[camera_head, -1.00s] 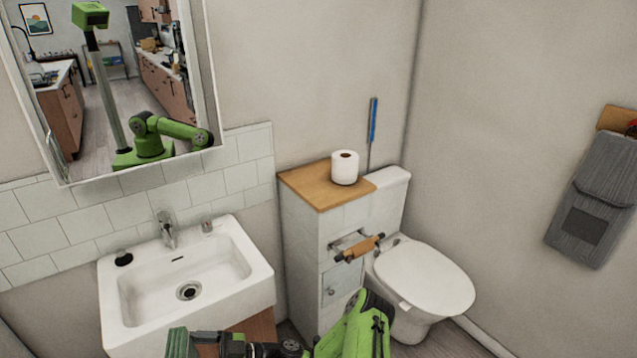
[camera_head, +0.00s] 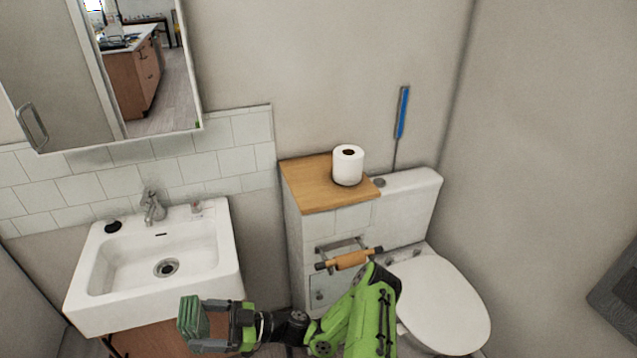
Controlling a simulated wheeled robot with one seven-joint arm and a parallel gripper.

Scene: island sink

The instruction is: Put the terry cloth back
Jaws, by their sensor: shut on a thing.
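My gripper (camera_head: 212,326) is at the bottom of the head view, in front of the sink's right front corner. It is shut on a folded green cloth (camera_head: 192,318), which looks like the terry cloth and stands upright at the fingertips. The fingers cover part of it. A grey towel (camera_head: 617,290) hangs on the right wall, cut off by the picture's edge.
A white sink (camera_head: 90,255) stands at left below a mirror cabinet (camera_head: 150,75). A wooden-topped cabinet (camera_head: 310,180) carries a toilet paper roll (camera_head: 348,165). The toilet (camera_head: 440,295) stands to its right. A blue-handled brush (camera_head: 402,112) stands behind.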

